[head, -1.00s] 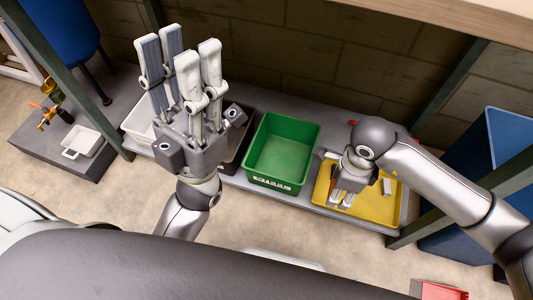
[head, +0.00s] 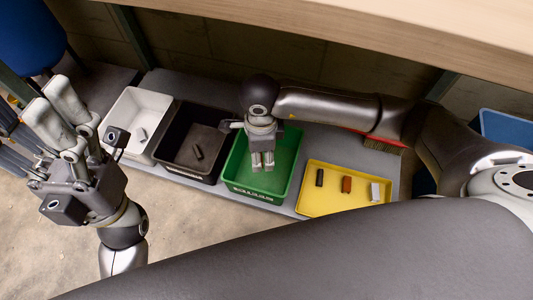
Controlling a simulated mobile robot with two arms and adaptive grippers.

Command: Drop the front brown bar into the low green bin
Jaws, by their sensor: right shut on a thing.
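My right gripper (head: 262,162) is over the low green bin (head: 233,184), pointing down. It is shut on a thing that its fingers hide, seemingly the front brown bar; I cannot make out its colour. Another brown bar (head: 347,185) lies in the yellow tray (head: 335,208) to the right, between a black bar and a silver bar. My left gripper (head: 50,105) is at the left with its fingers up, open and empty, away from the bins.
A black bin (head: 170,158) with a dark bar and a white bin (head: 118,112) with a grey bar stand left of the green bin. A wooden top (head: 350,30) overhangs the back. A red brush (head: 382,145) lies behind the tray; a blue bin (head: 505,128) is at the right.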

